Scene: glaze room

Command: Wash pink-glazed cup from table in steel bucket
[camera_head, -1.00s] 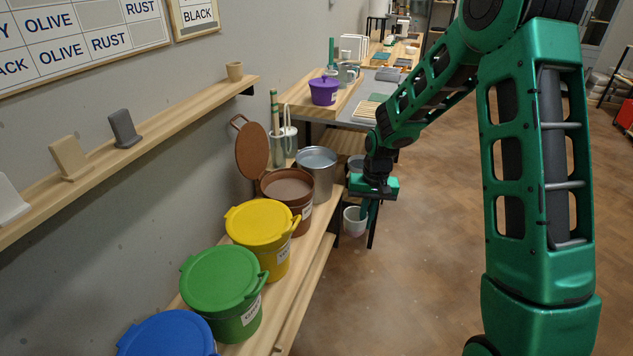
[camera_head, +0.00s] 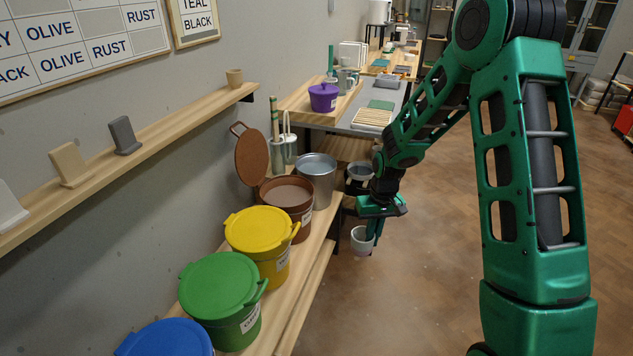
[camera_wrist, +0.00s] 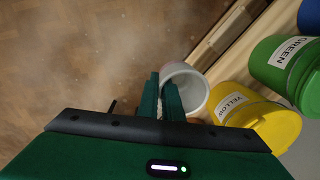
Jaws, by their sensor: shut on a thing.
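My gripper (camera_head: 374,226) is shut on the wall of a small pale cup (camera_head: 361,242) and holds it in the air in front of the bench, over the floor. In the wrist view the cup (camera_wrist: 190,85) is pale grey-white with its open mouth towards the camera, and the fingers (camera_wrist: 161,97) grip its rim. Its inside looks empty. The steel bucket (camera_head: 314,188) stands on the low bench, to the left of and behind my gripper.
On the bench stand an open brown bucket (camera_head: 286,196) with its lid leaning behind, then yellow (camera_head: 258,232), green (camera_head: 219,290) and blue (camera_head: 165,338) lidded buckets. A dark bucket (camera_head: 361,172) stands beyond the steel one. The floor (camera_head: 420,270) is clear on the right.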

